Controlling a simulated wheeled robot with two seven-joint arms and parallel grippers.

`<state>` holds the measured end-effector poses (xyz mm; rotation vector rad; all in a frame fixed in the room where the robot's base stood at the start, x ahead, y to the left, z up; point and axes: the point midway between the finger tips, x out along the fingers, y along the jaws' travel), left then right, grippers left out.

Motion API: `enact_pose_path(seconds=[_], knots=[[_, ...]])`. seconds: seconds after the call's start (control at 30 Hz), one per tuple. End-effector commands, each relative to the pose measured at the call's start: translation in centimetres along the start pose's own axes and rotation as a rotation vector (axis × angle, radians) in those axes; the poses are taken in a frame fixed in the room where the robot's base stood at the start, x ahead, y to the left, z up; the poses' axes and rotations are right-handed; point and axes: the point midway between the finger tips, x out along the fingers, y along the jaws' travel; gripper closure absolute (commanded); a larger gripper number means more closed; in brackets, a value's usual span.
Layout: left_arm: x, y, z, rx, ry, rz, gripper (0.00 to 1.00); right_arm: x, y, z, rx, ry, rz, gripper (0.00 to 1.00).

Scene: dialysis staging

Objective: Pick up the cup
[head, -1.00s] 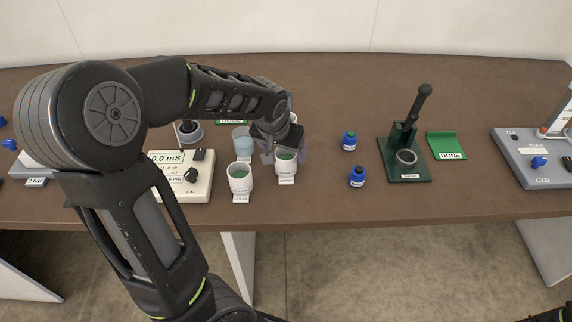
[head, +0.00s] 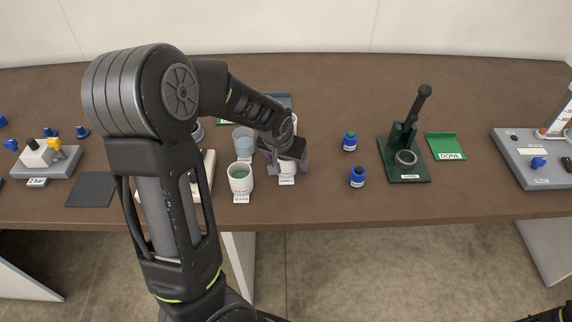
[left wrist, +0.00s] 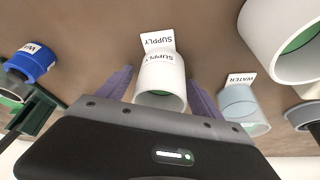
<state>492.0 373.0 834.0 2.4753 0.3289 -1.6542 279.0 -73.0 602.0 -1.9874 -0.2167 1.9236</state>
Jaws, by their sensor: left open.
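A white cup labelled SUPPLY (left wrist: 160,76) stands between the two spread purple fingers of my left gripper (left wrist: 158,84) in the left wrist view. The fingers flank the cup, with a gap visible beside it; I cannot tell whether either touches. In the head view my left gripper (head: 288,158) covers most of this cup (head: 287,169). A second white cup with green inside (head: 240,177) stands just left of it. A pale blue cup labelled WATER (left wrist: 243,106) stands behind, and it also shows in the head view (head: 243,141).
Two blue bottles (head: 350,141) (head: 357,177) stand right of the cups. Farther right are a dark green stand (head: 416,171) and a green DONE tray (head: 446,146). A cream meter box (head: 206,178) is partly behind my left arm. The table's front edge is close to the cups.

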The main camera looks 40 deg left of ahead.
Motion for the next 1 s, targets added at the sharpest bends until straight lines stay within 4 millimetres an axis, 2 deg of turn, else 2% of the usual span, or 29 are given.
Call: enact_pose_path(seconds=[0.43, 1.0], knots=[[-0.04, 0.01, 0.00, 0.000, 0.000, 0.000, 0.24, 0.00, 0.00, 0.00, 0.000, 0.000, 0.000, 0.64], [-0.04, 0.01, 0.00, 0.000, 0.000, 0.000, 0.70, 0.00, 0.00, 0.00, 0.000, 0.000, 0.000, 0.64]])
